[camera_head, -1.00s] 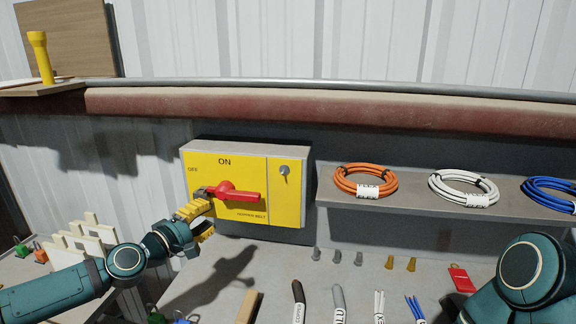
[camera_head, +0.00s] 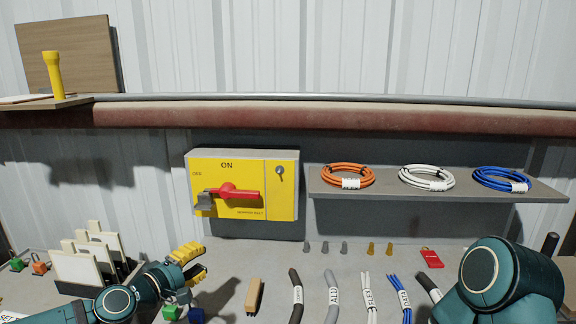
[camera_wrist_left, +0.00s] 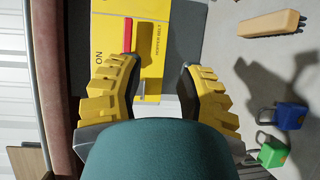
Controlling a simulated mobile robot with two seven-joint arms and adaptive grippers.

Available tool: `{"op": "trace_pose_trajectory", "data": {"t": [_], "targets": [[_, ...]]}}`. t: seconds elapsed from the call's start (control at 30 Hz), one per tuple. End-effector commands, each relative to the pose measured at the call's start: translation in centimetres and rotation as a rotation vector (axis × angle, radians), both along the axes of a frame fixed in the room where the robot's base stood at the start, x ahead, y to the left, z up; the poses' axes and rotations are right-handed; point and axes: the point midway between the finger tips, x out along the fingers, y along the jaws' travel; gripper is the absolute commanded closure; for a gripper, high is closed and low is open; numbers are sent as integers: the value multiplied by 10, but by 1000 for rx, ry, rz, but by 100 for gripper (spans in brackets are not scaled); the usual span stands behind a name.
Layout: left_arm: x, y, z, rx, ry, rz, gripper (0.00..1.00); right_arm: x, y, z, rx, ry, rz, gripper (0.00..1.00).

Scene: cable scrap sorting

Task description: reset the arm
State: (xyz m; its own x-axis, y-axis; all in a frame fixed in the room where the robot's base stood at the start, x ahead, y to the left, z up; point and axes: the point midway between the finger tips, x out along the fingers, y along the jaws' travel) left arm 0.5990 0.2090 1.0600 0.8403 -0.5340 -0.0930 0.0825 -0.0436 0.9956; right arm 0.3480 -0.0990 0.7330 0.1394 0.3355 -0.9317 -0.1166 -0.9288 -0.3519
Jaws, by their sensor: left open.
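My left gripper (camera_head: 190,265) is open and empty, low in front of the yellow switch box (camera_head: 270,200) and apart from it. In the left wrist view its two yellow fingers (camera_wrist_left: 160,88) are spread, with the switch box beyond them. The red handle (camera_head: 238,192) on the box lies sideways; it also shows in the left wrist view (camera_wrist_left: 127,35). My right arm shows at the lower right of the head view, but its gripper is not in view.
A shelf (camera_head: 435,194) holds orange, white and blue coils. Pale upright panels (camera_head: 78,271) stand left of the gripper.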

Motion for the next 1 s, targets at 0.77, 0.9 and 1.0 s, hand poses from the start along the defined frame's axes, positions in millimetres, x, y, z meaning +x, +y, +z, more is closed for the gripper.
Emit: {"op": "trace_pose_trajectory", "data": {"t": [0.77,0.9,1.0], "targets": [[-207,-154,-300,754,482,-629,63,0,0,0,-1,0,-1,100],[-236,-131,-318,900,523,-682,63,0,0,0,-1,0,-1,100],[-246,-118,-324,965,542,-699,63,0,0,0,-1,0,-1,100]]}}
